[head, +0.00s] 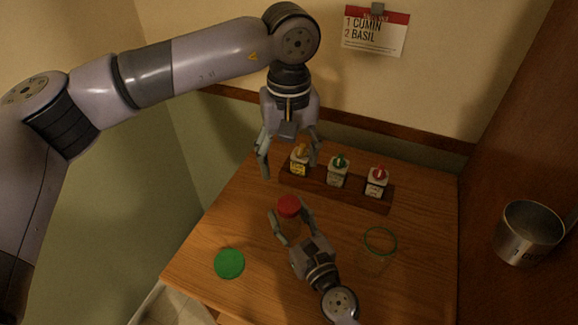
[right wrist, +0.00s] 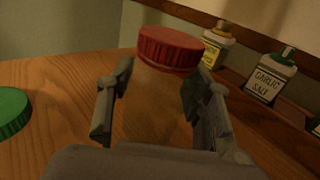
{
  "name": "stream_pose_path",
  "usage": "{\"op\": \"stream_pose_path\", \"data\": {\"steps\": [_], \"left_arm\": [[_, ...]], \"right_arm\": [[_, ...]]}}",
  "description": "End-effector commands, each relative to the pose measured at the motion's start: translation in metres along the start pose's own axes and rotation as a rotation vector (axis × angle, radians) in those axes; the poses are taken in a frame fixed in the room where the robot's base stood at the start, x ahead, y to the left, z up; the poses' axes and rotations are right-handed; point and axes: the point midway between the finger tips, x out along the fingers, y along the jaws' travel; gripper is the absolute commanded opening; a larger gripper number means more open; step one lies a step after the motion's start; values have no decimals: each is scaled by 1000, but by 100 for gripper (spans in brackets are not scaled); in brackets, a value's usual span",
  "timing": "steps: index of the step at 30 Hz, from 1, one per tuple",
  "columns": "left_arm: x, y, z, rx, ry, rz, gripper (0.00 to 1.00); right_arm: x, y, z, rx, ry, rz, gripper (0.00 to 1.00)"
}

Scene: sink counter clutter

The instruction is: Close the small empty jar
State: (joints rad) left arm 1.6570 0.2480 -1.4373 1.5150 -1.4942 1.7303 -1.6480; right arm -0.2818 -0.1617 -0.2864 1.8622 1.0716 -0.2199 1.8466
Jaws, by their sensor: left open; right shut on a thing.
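A small clear jar (right wrist: 158,105) with a red lid (head: 289,206) on its mouth stands at the middle of the wooden counter. It looks empty, with wood showing through it. My right gripper (head: 292,222) is shut around the jar's body, below the lid; in the right wrist view its fingers are on both sides. My left gripper (head: 290,164) is open and empty, pointing down behind the jar, apart from the lid. A green lid (head: 229,263) lies flat at the left front. A wider clear jar with a green rim (head: 380,240) stands open at the right.
A wooden rack (head: 331,190) behind the jar holds spice bottles with yellow (head: 300,159), green (head: 338,171) and red (head: 377,180) tops. A metal cup (head: 528,232) is at far right. A note (head: 375,33) hangs on the wall. The left counter is mostly clear.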

Motion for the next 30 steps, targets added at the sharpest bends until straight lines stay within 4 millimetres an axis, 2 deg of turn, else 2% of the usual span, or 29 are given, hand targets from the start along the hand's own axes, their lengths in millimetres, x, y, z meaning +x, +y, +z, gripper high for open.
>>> {"op": "stream_pose_path", "data": {"steps": [6,7,9,17,26,30], "left_arm": [[0,0,0,0,0,0,64],[0,0,0,0,0,0,64],[0,0,0,0,0,0,64],[0,0,0,0,1,0,64],[0,0,0,0,1,0,64],[0,0,0,0,0,0,64]], "right_arm": [[0,0,0,0,1,0,0],[0,0,0,0,1,0,48],[0,0,0,0,1,0,53],[0,0,0,0,0,0,70],[-1,0,0,0,0,0,70],[-11,0,-1,0,2,-1,70]]}}
